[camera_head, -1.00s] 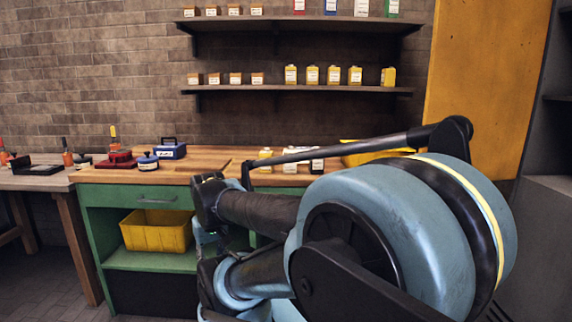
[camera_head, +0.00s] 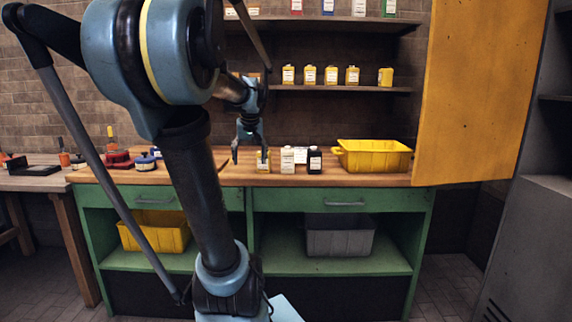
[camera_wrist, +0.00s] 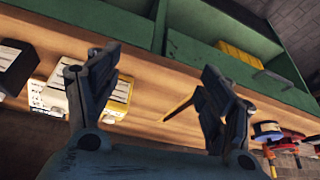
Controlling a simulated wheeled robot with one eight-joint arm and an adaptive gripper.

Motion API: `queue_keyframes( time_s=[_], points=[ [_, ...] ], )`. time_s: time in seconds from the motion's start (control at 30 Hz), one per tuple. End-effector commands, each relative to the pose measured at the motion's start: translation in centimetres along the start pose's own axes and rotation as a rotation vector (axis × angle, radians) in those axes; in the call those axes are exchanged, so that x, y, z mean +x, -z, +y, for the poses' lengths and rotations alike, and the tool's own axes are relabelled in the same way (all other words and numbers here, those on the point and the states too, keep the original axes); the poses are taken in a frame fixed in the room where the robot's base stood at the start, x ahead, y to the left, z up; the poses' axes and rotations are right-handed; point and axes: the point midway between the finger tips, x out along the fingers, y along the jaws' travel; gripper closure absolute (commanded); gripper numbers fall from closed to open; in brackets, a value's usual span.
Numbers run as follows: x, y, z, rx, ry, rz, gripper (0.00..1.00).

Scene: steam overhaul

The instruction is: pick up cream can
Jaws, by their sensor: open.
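The cream can (camera_head: 287,161) stands upright on the wooden worktop, between a yellow can (camera_head: 263,163) and a black can (camera_head: 315,161). In the wrist view the cream can (camera_wrist: 48,95) shows at the left, partly hidden beside the yellow can (camera_wrist: 120,98). My gripper (camera_head: 250,156) is open and empty, pointing down over the worktop to the left of the cream can. Its right finger overlaps the yellow can in the head view. In the wrist view my gripper (camera_wrist: 158,80) has bare worktop between its fingers.
A pale labelled item (camera_head: 300,155) sits close behind the cream can. A yellow bin (camera_head: 375,158) stands to the right on the worktop. A shelf (camera_head: 340,88) with several yellow cans hangs above. An orange panel (camera_head: 470,95) borders the right side.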

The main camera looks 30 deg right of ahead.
Motion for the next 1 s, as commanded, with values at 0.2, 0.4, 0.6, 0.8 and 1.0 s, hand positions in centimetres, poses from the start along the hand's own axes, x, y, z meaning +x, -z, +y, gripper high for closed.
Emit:
queue_keyframes(
  time_s=[0.2,0.4,0.6,0.8,1.0],
  points=[
    [-1.6,7.5,9.3,0.100,-0.057,0.062,0.26],
    [-2.4,10.6,14.5,0.145,-0.088,0.094,0.26],
    [-1.6,11.4,15.9,0.155,-0.096,0.103,0.26],
    [1.8,11.7,16.2,0.153,-0.096,0.102,0.26],
    [5.3,12.0,16.5,0.154,-0.096,0.102,0.26]
  ],
)
